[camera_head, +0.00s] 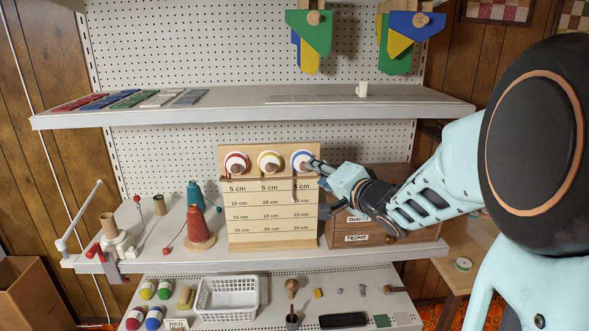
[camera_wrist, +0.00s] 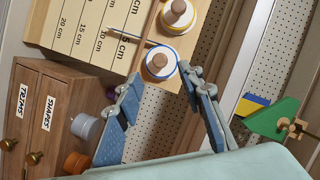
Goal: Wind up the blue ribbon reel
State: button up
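The blue ribbon reel (camera_head: 298,154) is the right one of three white reels on an upright wooden board (camera_head: 235,210). It has a blue rim and a wooden knob. My gripper (camera_head: 311,162) reaches in from the right, its tips close to the reel. In the wrist view the blue reel (camera_wrist: 150,72) lies just beyond and between the two spread fingertips of my gripper (camera_wrist: 162,77). The gripper is open and empty; contact with the knob cannot be made out.
The yellow reel (camera_head: 262,155) and red reel (camera_head: 231,157) sit left of it; the yellow one (camera_wrist: 186,27) is close in the wrist view. A wooden drawer cabinet (camera_head: 400,236) stands right of the board, under my arm. Thread cones (camera_head: 195,230) stand left. A shelf (camera_head: 235,112) runs above.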

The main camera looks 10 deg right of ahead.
aim_at(303, 164)
jog(key=x, duration=0.8)
jog(key=shift+s, duration=0.1)
jog(key=shift+c, duration=0.4)
grip_shut()
